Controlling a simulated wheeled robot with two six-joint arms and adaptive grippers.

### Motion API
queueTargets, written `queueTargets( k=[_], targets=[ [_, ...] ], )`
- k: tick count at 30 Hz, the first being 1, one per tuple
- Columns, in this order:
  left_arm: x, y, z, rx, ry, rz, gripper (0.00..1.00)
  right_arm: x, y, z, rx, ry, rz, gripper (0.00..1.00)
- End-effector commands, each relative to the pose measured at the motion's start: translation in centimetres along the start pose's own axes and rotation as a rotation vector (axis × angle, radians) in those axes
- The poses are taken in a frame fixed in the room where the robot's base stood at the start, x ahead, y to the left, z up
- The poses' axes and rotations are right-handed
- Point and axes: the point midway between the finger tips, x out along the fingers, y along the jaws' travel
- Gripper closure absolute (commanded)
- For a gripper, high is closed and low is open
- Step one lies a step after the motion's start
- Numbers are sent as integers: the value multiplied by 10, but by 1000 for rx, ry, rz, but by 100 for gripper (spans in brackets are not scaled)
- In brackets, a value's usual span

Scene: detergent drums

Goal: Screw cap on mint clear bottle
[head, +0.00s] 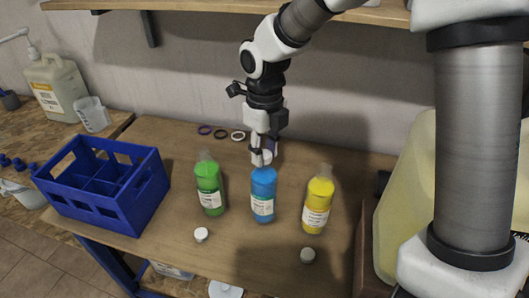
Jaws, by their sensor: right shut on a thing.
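Three bottles stand upright in a row on the wooden table: a green one (209,190), a blue one (263,196) and a yellow one (317,204). Their labels are too small to read, so I cannot tell which is mint clear. My right gripper (262,152) points down right at the blue bottle's top. It is shut on a white cap (262,158), which is partly hidden by the fingers. I cannot tell whether the cap touches the bottle's neck. My left gripper is out of view.
A blue divided crate (146,211) stands at the table's left. Several dark and white rings (221,134) lie at the back. A white jug (56,86) and a clear beaker (92,114) stand on the left bench. A large pale container (405,190) is at the right.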

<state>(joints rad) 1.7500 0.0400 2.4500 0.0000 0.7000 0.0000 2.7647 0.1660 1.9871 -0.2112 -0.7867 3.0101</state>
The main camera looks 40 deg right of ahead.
Motion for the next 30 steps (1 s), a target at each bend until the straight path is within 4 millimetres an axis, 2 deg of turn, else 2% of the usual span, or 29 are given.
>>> queueTargets(
  k=[4, 5, 6, 19, 30],
  targets=[
    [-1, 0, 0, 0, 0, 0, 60, 0, 0, 0, 0, 1, 0, 75],
    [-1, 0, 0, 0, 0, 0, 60, 0, 0, 0, 0, 1, 0, 58],
    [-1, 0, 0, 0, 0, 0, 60, 0, 0, 0, 0, 1, 0, 51],
    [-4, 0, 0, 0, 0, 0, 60, -2, 0, 0, -19, 1, 0, 51],
    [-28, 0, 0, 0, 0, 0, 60, -4, 0, 0, -298, 4, 1, 51]
  ],
)
